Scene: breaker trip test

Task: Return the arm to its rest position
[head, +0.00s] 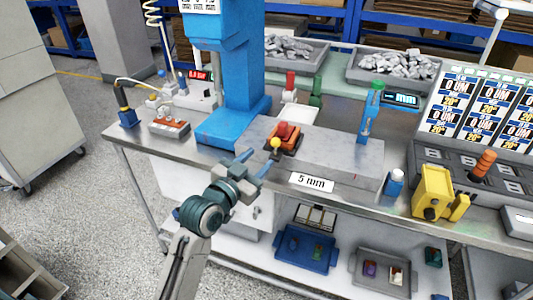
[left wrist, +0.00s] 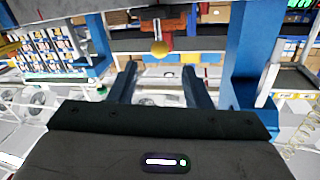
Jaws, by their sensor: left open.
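My left gripper (head: 258,163) is in front of the workbench's near edge, at the end of my arm coming up from the bottom. Its two fingers are apart, with nothing between them. Just beyond the fingertips, an orange-red device (head: 287,138) with a yellow ball knob (head: 275,143) sits on a grey block. In the left wrist view, my open fingers (left wrist: 160,78) point toward the yellow ball (left wrist: 160,48), which appears above and beyond them. The gripper looks apart from the knob. My right gripper is not in view.
A blue press column (head: 235,75) stands behind left of the device. A lower shelf holds a blue tray (head: 290,262). Open floor lies left.

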